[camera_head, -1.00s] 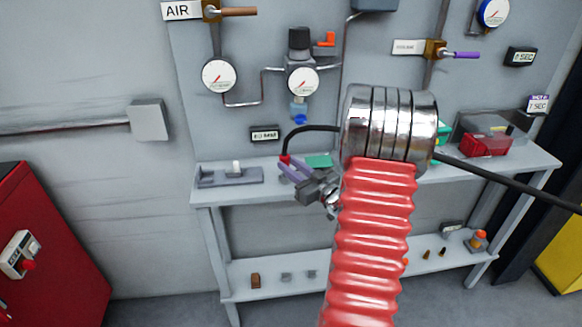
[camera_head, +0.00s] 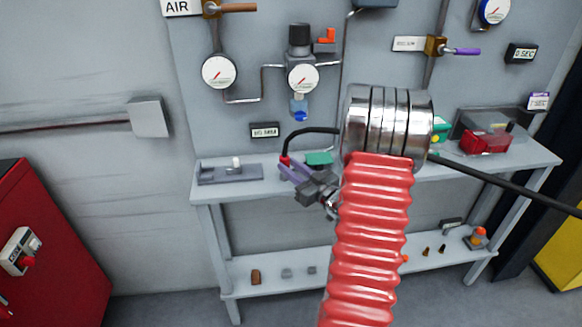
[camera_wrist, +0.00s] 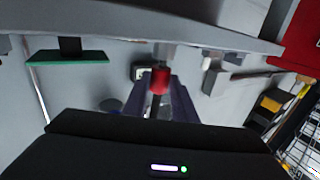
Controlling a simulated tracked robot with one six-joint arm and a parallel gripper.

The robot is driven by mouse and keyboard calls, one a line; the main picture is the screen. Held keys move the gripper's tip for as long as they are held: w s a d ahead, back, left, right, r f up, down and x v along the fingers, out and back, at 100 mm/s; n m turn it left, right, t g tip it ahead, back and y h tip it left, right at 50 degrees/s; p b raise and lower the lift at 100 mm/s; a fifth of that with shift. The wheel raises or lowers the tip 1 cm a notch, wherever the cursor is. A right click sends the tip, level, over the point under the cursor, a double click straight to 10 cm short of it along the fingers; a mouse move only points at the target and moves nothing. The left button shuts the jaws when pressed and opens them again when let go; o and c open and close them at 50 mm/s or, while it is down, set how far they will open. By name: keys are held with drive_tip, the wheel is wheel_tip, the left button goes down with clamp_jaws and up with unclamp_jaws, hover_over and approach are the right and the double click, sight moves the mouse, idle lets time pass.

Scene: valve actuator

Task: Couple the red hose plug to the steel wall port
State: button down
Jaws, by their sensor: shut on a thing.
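The red hose plug (camera_head: 284,159) is a small red piece on a black hose (camera_head: 312,129) that arcs to the right behind my arm. My gripper (camera_head: 287,166) has purple fingers and is shut on the plug, in front of the bench. In the wrist view my gripper (camera_wrist: 159,90) shows dark purple fingers on both sides of the red plug (camera_wrist: 159,80). A blurred grey piece (camera_wrist: 166,53) lies just beyond the plug; I cannot tell whether it is the steel wall port or touches the plug. I cannot make out the port in the head view.
A grey bench (camera_head: 214,192) with a lower shelf stands against the panel. A grey fixture (camera_head: 230,173) and a red box (camera_head: 485,142) are on its top. Gauges and a regulator (camera_head: 302,77) hang above. My ribbed red arm hides the middle.

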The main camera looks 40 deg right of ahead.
drive_tip(key=shift+f, duration=0.65)
drive_tip(key=c, duration=1.4)
unclamp_jaws()
drive_tip(key=s, duration=0.9)
drive_tip(key=s+a, duration=0.1)
drive_tip(key=s, duration=0.3)
drive_tip(key=shift+s+f, duration=0.1)
drive_tip(key=shift+s, duration=0.3)
